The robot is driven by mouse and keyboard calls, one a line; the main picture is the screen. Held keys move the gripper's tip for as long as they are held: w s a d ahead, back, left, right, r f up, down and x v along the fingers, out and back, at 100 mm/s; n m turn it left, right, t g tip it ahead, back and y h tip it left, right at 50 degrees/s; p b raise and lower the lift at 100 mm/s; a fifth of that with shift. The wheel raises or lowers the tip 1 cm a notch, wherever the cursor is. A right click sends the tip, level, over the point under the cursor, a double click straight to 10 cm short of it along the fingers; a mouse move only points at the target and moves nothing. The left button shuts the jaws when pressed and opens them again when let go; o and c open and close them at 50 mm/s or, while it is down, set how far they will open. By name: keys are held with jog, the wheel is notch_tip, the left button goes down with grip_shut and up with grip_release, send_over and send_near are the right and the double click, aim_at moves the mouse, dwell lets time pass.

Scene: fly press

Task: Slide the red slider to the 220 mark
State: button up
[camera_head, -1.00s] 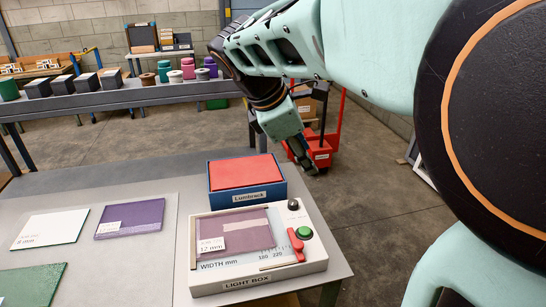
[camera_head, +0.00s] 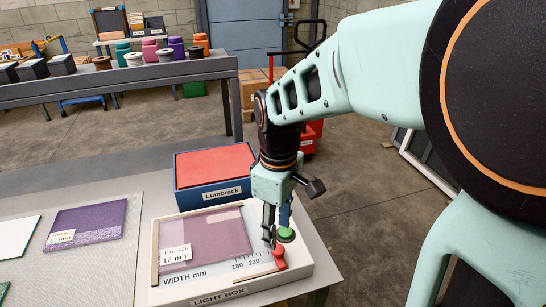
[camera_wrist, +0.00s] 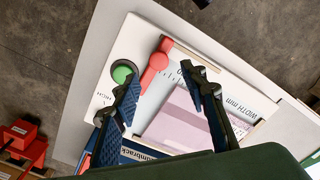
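The red slider (camera_head: 278,258) sits at the right end of the width scale on the light box (camera_head: 219,294), to the right of the printed 220. Marks 180 and 220 are readable. In the wrist view the red slider (camera_wrist: 156,64) has a round end and a bar, and shows between my two fingertips. My gripper (camera_head: 270,238) hangs over the right side of the light box, pointing down. In the wrist view my gripper (camera_wrist: 160,75) is open, with nothing between its fingers. I cannot tell how far the tips are above the slider.
A green button (camera_head: 286,233) is close behind the slider, beside my fingers. A purple sheet (camera_head: 205,237) lies on the light box. A blue Lumbrack box (camera_head: 214,190) with a red top stands behind it. Another purple sheet (camera_head: 88,222) lies left on the table.

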aim_at(277, 248)
notch_tip(277, 248, down, 6)
jog(key=shift+f, duration=0.2)
grip_shut()
dwell(0.4)
